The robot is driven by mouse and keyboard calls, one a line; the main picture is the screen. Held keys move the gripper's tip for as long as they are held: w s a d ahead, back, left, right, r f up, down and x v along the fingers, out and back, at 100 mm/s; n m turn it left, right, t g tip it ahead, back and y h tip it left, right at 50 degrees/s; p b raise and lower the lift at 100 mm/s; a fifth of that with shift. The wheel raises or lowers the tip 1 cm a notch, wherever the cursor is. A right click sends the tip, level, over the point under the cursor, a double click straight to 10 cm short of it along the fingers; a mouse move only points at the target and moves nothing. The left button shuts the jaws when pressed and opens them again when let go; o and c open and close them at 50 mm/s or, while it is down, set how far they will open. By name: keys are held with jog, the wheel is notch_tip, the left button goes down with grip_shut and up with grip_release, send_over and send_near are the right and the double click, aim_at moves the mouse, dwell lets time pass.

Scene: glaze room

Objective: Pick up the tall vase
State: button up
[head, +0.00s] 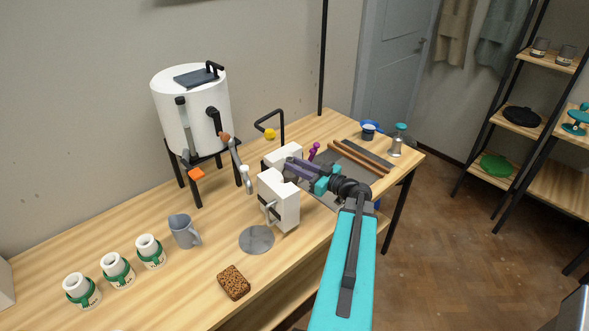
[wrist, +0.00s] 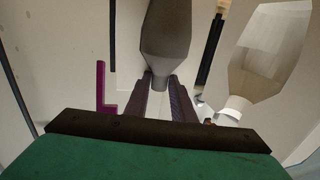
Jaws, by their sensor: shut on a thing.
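A grey, tapered vessel (wrist: 167,35) that looks like the tall vase shows in the wrist view. Its narrow neck lies between the two dark purple fingers of my gripper (wrist: 163,98), which is shut on it. Its far end runs out of the top of that view. In the head view my gripper (head: 292,170) is over the bench, at the upper part of a white block-like appliance (head: 280,203). I cannot clearly make out the vase there, nor tell whether it touches anything.
A white urn (head: 190,112) on black legs stands at the back left of the bench. A grey jug (head: 184,231), a grey disc (head: 257,239) and a brown sponge-like block (head: 234,283) lie nearer. A purple item (head: 313,151) is close behind my gripper. A pale vessel-like shape (wrist: 270,55) is alongside.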

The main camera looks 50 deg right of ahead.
jog(key=shift+r+b, duration=0.2)
jog(key=shift+b, duration=0.4)
jog(key=s+d+b, duration=0.2)
jog(key=s+b, duration=0.3)
jog(key=s, duration=1.2)
jog(key=shift+s+d+b, duration=0.15)
jog(key=shift+s+b, duration=0.15)
jog(key=shift+s, duration=0.1)
jog(key=shift+r, duration=0.15)
